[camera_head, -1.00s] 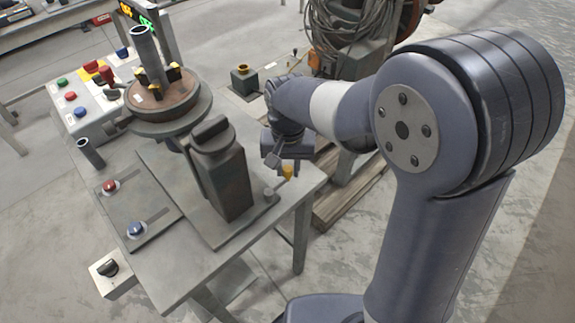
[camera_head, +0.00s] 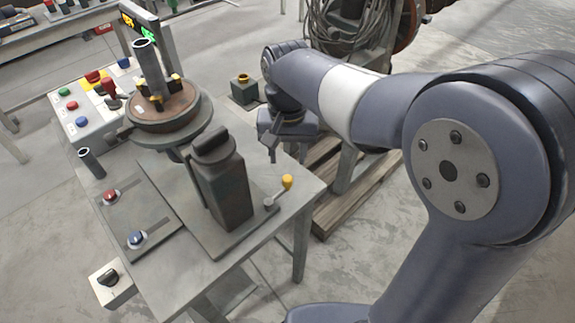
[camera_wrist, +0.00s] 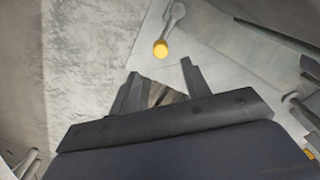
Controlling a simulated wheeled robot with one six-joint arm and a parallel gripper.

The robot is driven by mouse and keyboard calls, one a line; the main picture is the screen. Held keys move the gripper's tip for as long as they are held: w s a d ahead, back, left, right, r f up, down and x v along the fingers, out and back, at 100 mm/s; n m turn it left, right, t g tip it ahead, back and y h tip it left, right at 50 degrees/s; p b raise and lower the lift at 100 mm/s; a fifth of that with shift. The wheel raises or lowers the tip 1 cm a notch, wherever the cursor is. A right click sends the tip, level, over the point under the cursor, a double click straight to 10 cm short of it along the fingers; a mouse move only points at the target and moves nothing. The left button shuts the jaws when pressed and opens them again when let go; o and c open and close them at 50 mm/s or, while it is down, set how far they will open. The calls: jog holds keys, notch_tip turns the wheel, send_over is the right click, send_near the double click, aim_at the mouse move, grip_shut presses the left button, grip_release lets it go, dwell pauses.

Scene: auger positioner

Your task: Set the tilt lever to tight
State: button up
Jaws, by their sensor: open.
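A short grey lever with a yellow knob (camera_head: 287,182) sits at the right front corner of the machine's base plate, beside the dark upright housing (camera_head: 222,185). It slants up and to the right in the head view. The wrist view shows the yellow knob (camera_wrist: 160,49) just beyond the fingertips, with its grey arm running up from it. No tight marking can be read. My gripper (camera_head: 288,156) is open and empty, behind the knob and apart from it. Its two fingers (camera_wrist: 159,78) stand spread in the wrist view.
A round turntable (camera_head: 165,112) holding a tube stands left of the housing. A pallet (camera_head: 345,200) and cable reel stand on the floor to the right.

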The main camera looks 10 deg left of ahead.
aim_at(287, 178)
notch_tip(287, 178, up, 2)
jog(key=shift+r, duration=0.25)
notch_tip(287, 178, down, 11)
jog(key=shift+b, duration=0.45)
jog(key=shift+r, duration=0.1)
dwell(0.5)
